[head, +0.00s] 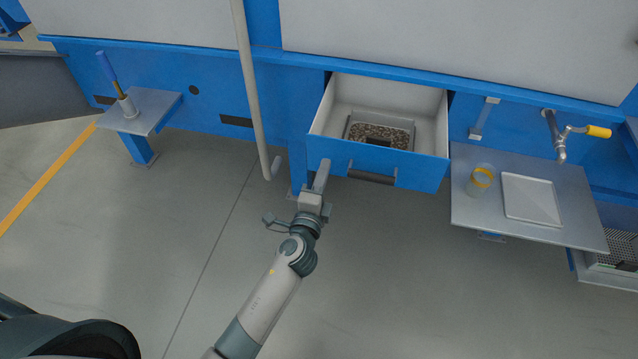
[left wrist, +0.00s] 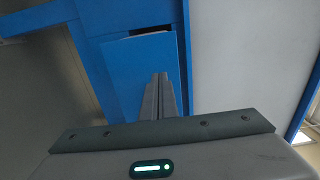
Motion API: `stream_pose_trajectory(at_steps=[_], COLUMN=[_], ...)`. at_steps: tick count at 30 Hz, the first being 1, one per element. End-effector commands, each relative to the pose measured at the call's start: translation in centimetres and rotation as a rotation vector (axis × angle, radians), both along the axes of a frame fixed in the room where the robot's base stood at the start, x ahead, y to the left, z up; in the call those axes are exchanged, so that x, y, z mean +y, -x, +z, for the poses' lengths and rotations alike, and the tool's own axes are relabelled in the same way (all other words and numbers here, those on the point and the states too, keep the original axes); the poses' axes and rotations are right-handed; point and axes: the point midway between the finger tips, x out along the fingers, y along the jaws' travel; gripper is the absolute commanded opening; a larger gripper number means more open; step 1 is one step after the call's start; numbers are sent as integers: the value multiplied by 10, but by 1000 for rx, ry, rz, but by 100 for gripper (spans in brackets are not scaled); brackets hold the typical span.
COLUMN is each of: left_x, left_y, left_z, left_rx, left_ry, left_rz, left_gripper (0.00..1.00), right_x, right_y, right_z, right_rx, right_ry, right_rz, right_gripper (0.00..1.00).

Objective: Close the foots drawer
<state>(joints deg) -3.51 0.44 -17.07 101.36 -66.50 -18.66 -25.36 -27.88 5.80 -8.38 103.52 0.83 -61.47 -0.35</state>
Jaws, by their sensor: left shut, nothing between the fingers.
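The foots drawer (head: 430,168) stands pulled out of the blue cabinet in the head view, with a blue front, pale inner walls and a dark bar handle (head: 371,177). Inside it lies a tray (head: 411,127) holding dark grainy matter. My left gripper (head: 324,166) is shut and empty, with its fingertips at the left part of the drawer front, left of the handle. I cannot tell whether they touch it. In the left wrist view the shut fingers (left wrist: 160,80) point at a blue panel (left wrist: 135,65). My right gripper is not in view.
A steel shelf (head: 470,212) to the right carries a jar (head: 480,181) and a pale tray (head: 531,199) below a yellow-handled crank (head: 597,131). A grey pole (head: 249,80) hangs left of the drawer. A small stand (head: 152,108) is at far left. The floor before the drawer is clear.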

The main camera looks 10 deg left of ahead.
Motion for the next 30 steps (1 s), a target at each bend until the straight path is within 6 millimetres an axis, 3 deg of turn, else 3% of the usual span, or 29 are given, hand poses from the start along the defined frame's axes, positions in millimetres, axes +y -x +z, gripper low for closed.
stream_pose_trajectory(at_steps=[3,9,21,30], left_x=[0,0,0,0], left_y=[-20,-38,-44,-50], left_z=[1,0,0,-1], left_rx=[-1,1,0,0], left_ry=[1,1,2,1], left_rz=[0,1,0,0], left_gripper=[0,0,0,0], right_x=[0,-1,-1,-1], right_y=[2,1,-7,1], right_z=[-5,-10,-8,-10], right_rx=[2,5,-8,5], right_ry=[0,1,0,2], right_rz=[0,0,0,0], right_gripper=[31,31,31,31])
